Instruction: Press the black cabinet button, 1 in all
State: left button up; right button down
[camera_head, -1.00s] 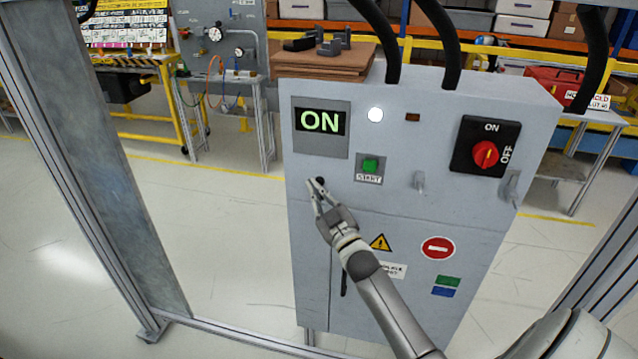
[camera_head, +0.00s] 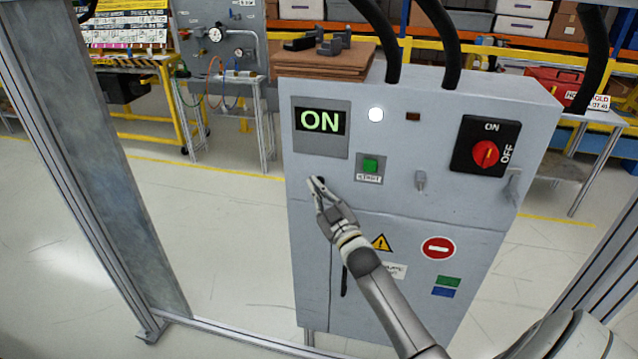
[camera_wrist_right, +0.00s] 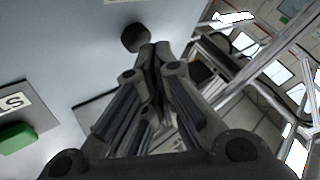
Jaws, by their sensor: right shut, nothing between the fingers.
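The grey cabinet (camera_head: 400,120) stands in the middle of the head view. Its small black button (camera_head: 322,180) is on the left of the front face, below the ON display (camera_head: 320,121), and is partly hidden by my gripper. In the right wrist view the black button (camera_wrist_right: 135,37) is a round dark knob just beside the fingertips. My right gripper (camera_head: 314,182) is shut and empty, its tips close to the button; I cannot tell whether they touch it. It also shows in the right wrist view (camera_wrist_right: 155,50). My left gripper is not in view.
A green START button (camera_head: 370,166), a lit white lamp (camera_head: 376,115) and a red rotary switch (camera_head: 486,153) are on the same face. Thick black cables rise from the cabinet top. A metal frame post (camera_head: 110,150) stands at the left, with clear floor between.

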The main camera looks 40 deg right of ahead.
jog(key=shift+w+d, duration=0.3)
jog(key=shift+d, duration=0.05)
dwell(0.4)
jog(key=shift+s+a, duration=0.1)
jog(key=shift+a, duration=0.05)
jog(key=shift+s+a, duration=0.5)
jog(key=s+a+p, duration=0.2)
jog(key=s+a, duration=0.1)
jog(key=shift+s+a+p, duration=0.1)
jog(key=shift+a+p, duration=0.2)
jog(key=shift+a, duration=0.1)
dwell(0.3)
dwell(0.7)
